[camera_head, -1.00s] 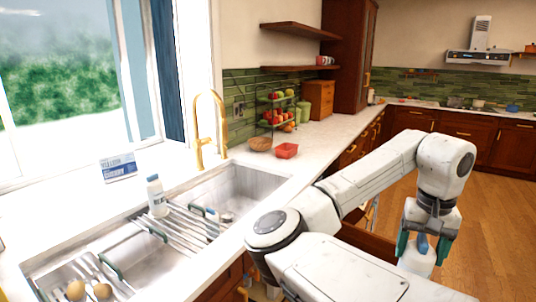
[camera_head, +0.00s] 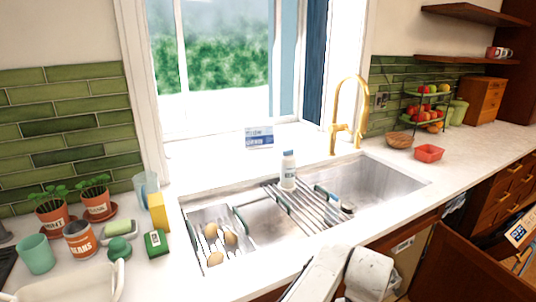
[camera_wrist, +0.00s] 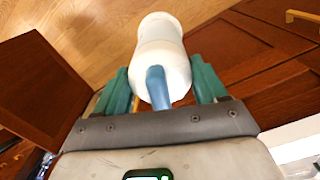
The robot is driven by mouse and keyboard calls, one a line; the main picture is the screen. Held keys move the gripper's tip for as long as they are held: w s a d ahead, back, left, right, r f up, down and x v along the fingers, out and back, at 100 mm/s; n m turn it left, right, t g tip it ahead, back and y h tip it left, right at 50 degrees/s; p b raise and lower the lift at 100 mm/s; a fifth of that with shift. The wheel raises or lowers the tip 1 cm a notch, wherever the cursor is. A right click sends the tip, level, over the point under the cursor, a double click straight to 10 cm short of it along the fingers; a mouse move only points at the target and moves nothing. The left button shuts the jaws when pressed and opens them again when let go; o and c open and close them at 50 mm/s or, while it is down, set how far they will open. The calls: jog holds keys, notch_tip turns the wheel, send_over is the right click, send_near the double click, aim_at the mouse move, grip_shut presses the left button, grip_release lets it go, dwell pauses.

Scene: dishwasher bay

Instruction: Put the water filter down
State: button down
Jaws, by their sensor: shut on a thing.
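The water filter (camera_wrist: 160,45) is a white rounded cylinder with a blue part at its near end. It shows in the wrist view, above a wooden floor. My gripper (camera_wrist: 157,85) is shut on it, with a green finger on each side. The filter and my gripper are out of the head view, where only part of my arm shows at the bottom. The counter (camera_head: 105,245) around the sink is pale.
A red bowl (camera_head: 429,153) stands right of the faucet. A cabinet door (camera_head: 465,275) hangs open below.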

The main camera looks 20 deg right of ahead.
jog(key=a+f+n, duration=0.3)
jog(key=a+f, duration=0.5)
jog(key=a, duration=0.5)
jog(key=shift+w+a+f+n, duration=0.15)
jog(key=shift+a+f+n, duration=0.15)
jog(key=shift+w, duration=0.1)
dwell(1.0)
